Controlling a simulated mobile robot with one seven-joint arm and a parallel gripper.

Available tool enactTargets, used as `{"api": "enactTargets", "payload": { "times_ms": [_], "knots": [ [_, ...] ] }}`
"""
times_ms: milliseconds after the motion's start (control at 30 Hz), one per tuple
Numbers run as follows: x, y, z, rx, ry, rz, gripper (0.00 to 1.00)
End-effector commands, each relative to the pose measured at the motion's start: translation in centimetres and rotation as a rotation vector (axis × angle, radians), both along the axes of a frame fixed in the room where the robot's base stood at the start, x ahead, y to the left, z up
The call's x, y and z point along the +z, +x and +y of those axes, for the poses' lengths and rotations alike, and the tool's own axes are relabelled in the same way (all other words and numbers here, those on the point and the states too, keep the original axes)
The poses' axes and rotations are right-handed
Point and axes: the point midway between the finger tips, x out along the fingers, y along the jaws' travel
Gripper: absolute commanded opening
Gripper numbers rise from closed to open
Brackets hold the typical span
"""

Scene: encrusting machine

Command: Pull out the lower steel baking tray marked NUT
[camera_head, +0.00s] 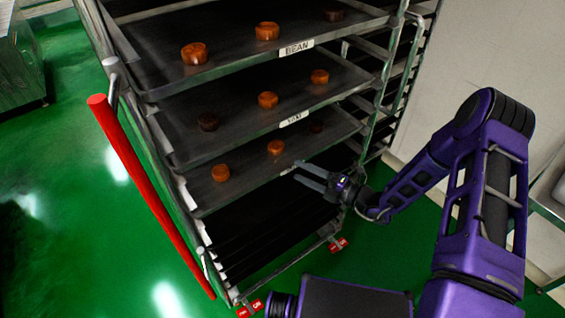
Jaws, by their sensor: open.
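A steel rack holds three dark trays with round brown pastries. The lowest loaded tray (245,185) carries pastries; a pale label (288,171) on its front edge sits by my fingertips, too small and partly hidden to read. My gripper (298,172) is open, its two fingers pointing left at that tray's front edge near the label. The fingers look very close to the edge; I cannot tell whether they touch it. The middle tray (190,150) has a blurred label, and the top tray (150,80) is marked BEAN.
A red bar (150,195) runs along the rack's left side. Empty dark shelves (265,235) lie below the lowest loaded tray. The rack stands on a green floor (60,200), open at the left. A pale wall (500,55) and a metal table (550,205) are at the right.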

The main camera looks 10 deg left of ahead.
Motion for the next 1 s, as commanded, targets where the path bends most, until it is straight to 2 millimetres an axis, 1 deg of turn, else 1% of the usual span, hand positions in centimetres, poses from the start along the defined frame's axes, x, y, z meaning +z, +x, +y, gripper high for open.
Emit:
{"api": "enactTargets", "payload": {
  "times_ms": [33,100,200,300,500,767,867,1000],
  "knots": [
    [0.0,0.2,1.2,0.005,0.001,0.0,0.61],
    [0.0,0.7,2.5,0.005,0.0,-0.001,0.61],
    [0.0,1.3,4.2,0.004,0.0,-0.001,0.61],
    [0.0,1.8,5.4,0.004,0.0,-0.001,0.61],
    [0.0,2.2,6.5,0.001,-0.001,-0.001,0.61],
    [0.0,2.3,6.6,0.001,-0.001,-0.001,0.61],
    [0.0,2.3,6.6,0.001,-0.001,-0.001,0.45],
    [0.0,2.3,6.6,0.001,-0.001,-0.001,0.2]
  ]
}}
